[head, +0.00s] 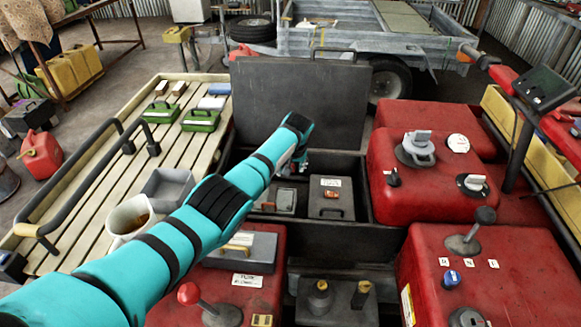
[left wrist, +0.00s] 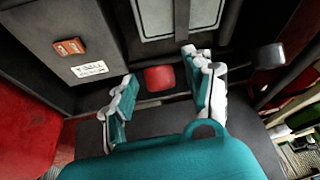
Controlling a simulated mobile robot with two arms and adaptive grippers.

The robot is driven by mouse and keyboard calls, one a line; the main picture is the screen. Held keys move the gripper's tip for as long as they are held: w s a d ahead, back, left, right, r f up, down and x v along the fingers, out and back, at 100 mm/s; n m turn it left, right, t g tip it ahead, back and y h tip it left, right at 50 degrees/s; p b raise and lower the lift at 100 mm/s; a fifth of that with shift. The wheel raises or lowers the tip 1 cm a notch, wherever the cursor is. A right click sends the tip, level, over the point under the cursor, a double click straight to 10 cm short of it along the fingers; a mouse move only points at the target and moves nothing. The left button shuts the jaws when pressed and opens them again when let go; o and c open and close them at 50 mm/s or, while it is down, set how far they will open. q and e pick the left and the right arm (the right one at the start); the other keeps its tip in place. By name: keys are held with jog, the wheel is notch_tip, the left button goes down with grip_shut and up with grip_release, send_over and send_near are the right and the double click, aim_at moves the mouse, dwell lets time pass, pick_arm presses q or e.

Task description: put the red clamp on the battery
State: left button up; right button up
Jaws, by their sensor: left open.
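A small red block, which looks like the red clamp (left wrist: 159,77), lies in the dark box just beyond and between the fingers of my left gripper (left wrist: 160,88) in the left wrist view. The fingers are open and apart from it. In the head view my left gripper (head: 297,163) reaches over the back of the box; the clamp cannot be made out there. A dark block with two posts, likely the battery (head: 338,303), stands at the bottom centre, in front of the box. My right gripper is not in view.
The dark box (head: 330,238) has a raised lid (head: 300,100) behind my gripper. A grey labelled case (head: 331,205) and a grey framed case (head: 283,203) sit inside. Red tanks (head: 430,185) stand at right. A slatted rack (head: 100,180) with green boxes is at left.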

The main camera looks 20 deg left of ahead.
pick_arm(q)
grip_shut()
dwell(0.4)
